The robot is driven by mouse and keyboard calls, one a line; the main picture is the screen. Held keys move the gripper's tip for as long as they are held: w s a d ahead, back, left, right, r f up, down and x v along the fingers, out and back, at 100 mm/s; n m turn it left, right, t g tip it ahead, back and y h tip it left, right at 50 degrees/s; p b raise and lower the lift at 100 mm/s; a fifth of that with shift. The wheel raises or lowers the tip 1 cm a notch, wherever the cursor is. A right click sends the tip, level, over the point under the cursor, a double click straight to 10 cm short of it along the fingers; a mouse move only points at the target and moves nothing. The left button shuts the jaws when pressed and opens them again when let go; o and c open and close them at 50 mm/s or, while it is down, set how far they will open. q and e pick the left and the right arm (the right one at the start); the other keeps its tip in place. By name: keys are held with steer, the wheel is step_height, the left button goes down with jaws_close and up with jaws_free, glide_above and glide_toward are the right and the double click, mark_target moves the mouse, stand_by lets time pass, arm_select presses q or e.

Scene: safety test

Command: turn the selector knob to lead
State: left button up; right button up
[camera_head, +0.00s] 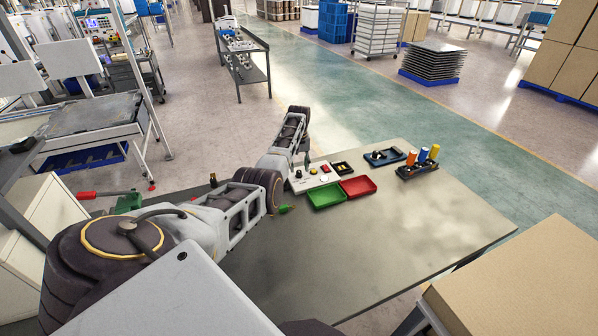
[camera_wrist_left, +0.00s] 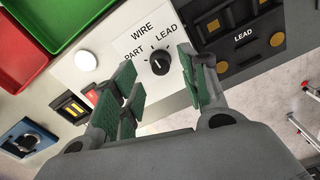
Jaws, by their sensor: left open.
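The black selector knob (camera_wrist_left: 160,62) sits on a white panel in the left wrist view, with WIRE, PART and LEAD printed around it. A small pale mark shows on the knob; I cannot tell for sure which label it points to. My left gripper (camera_wrist_left: 157,60) is open, its green-padded fingers on either side of the knob, and I see no clear contact. In the head view the white control box (camera_head: 331,181) stands on the table, with my left gripper (camera_head: 306,158) at its left part. My right gripper is not in view.
Green (camera_head: 326,196) and red (camera_head: 358,186) trays lie in front of the control box. A black LEAD fixture (camera_wrist_left: 243,38) is beside the panel. A blue fixture (camera_head: 384,157) and a rack with coloured cylinders (camera_head: 417,171) stand right. The table's right front is clear.

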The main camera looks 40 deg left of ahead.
mark_target(299, 171)
arm_select(q)
steer(key=shift+f, duration=1.8)
jaws_close()
